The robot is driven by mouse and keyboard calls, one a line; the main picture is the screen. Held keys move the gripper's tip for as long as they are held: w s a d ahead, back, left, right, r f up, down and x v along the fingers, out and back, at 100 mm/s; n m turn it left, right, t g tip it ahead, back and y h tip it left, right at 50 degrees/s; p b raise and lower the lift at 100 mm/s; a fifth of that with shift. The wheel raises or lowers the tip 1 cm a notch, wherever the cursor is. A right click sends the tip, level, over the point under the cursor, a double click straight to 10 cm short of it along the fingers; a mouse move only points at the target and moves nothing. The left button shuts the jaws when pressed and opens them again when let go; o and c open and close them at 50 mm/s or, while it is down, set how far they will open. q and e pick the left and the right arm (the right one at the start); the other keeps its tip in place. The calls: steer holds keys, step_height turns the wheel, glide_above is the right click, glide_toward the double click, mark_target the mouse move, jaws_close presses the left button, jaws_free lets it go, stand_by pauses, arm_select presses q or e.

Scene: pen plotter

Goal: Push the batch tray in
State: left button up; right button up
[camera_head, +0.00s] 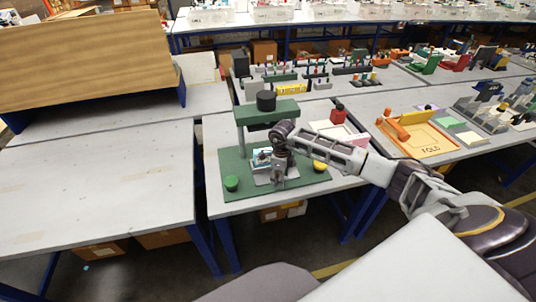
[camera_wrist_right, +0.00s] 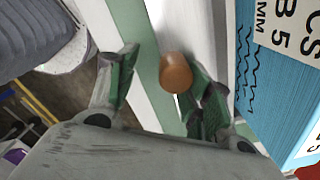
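The green plotter (camera_head: 254,113) stands on the table in the head view, with a black cylinder on top. The grey batch tray (camera_head: 263,181) is low on its green base, under my right gripper (camera_head: 280,176), which hides part of it. A blue and white block (camera_head: 261,158) sits at the tray. In the right wrist view a brown-orange knob (camera_wrist_right: 176,72) shows beside a pale strip. My right gripper (camera_wrist_right: 160,80) is open there, its fingers apart. The knob is close to the right-hand finger; I cannot tell whether they touch. My left gripper is not in view.
A green button (camera_head: 231,183) and a yellow button (camera_head: 319,166) are on the base's front corners. A lettered blue block (camera_wrist_right: 285,85) is beside the right-hand finger in the wrist view. An orange tray (camera_head: 425,143) is at the right. The left table (camera_head: 100,185) is clear.

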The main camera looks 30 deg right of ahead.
steer(key=shift+s+a+r, duration=0.1)
steer(key=shift+s, duration=0.2)
steer(key=shift+r, duration=0.2)
step_height(320, 180, up, 13)
steer(key=b, duration=0.1)
steer(key=shift+r, duration=0.2)
steer(key=shift+s+n, duration=0.1)
steer(key=shift+n, duration=0.2)
